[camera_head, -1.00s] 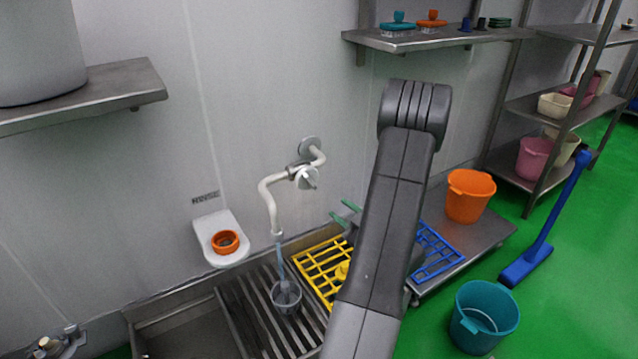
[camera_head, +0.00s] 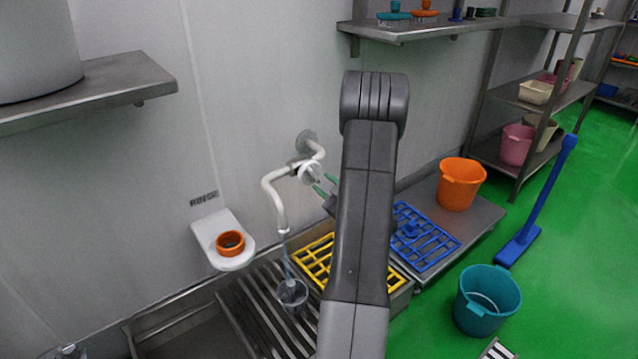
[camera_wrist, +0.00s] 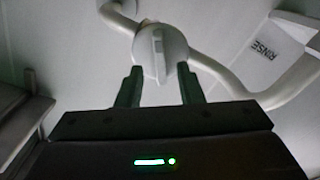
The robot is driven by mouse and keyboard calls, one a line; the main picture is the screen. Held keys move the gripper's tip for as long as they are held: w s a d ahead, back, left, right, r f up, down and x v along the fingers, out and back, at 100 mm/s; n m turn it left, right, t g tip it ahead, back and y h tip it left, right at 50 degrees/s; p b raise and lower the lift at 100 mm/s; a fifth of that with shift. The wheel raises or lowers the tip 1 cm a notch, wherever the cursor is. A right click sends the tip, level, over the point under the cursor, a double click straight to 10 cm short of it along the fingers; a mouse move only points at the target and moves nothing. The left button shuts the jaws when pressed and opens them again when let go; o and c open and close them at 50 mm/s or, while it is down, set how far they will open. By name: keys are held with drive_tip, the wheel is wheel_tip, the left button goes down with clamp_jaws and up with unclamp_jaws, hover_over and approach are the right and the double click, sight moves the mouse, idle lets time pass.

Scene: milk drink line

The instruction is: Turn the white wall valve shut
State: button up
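The white wall valve (camera_head: 311,174) sits on a white pipe that comes out of the wall and bends down into a spout. In the wrist view its round knob (camera_wrist: 175,50) has a raised bar handle, which looks about upright. My gripper (camera_head: 325,185) has green-tipped fingers right at the valve. In the wrist view my gripper (camera_wrist: 160,80) is open, its fingertips on either side of the handle's lower end, with gaps showing. Whether a finger touches the knob I cannot tell. A bluish stream (camera_head: 287,260) runs from the spout into a small clear cup (camera_head: 291,292).
The cup stands on a slatted drain (camera_head: 240,312) beside a yellow rack (camera_head: 314,262). A wall holder (camera_head: 217,225) with an orange ring is at the left. A blue rack (camera_head: 425,243) and orange bucket (camera_head: 461,184) are on the right. A shelf (camera_head: 95,88) juts out at upper left.

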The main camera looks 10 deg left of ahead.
sight(316, 178)
drive_tip(key=shift+x, duration=1.65)
clamp_jaws()
drive_tip(key=shift+m, duration=3)
drive_tip(key=shift+f, duration=0.1)
